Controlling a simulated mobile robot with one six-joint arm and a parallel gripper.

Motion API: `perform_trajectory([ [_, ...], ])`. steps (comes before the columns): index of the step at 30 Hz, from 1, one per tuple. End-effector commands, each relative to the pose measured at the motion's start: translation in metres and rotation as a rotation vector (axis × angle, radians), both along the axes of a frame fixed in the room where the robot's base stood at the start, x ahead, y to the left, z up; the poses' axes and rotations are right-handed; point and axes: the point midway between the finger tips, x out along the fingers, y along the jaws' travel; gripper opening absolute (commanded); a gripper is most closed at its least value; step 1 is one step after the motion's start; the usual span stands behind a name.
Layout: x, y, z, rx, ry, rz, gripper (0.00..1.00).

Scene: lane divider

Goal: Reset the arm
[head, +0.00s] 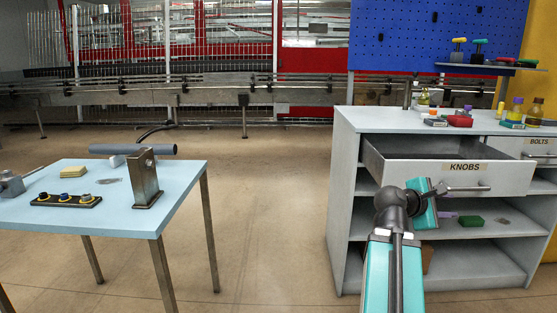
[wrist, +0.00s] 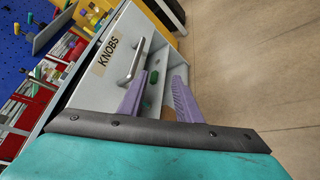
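My arm reaches toward the right-hand cabinet in the head view, its teal gripper body in front of the pulled-out drawer labelled KNOBS (head: 400,170). In the wrist view my gripper (wrist: 158,82) has two purple fingers spread apart, with nothing between them. The metal drawer handle (wrist: 132,61) lies to the left of the fingers and outside the gap; it also shows in the head view (head: 470,188). The fingers are mostly hidden behind the gripper body in the head view.
The grey cabinet (head: 343,200) has open shelves with a green block (head: 471,221). Bottles and small boxes crowd its top. A second drawer, BOLTS (head: 540,146), is at the right. The floor between is clear.

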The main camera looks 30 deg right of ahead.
Motion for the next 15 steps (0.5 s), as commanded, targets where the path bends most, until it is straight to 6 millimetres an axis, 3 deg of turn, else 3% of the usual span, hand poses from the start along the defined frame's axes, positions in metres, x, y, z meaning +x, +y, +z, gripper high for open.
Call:
perform_trajectory([
  [6, 0.054, 0.026, -0.033, 0.073, 0.07, 0.087, 0.31],
  [15, 0.111, 0.073, -0.094, 0.184, 0.154, 0.195, 0.31],
])
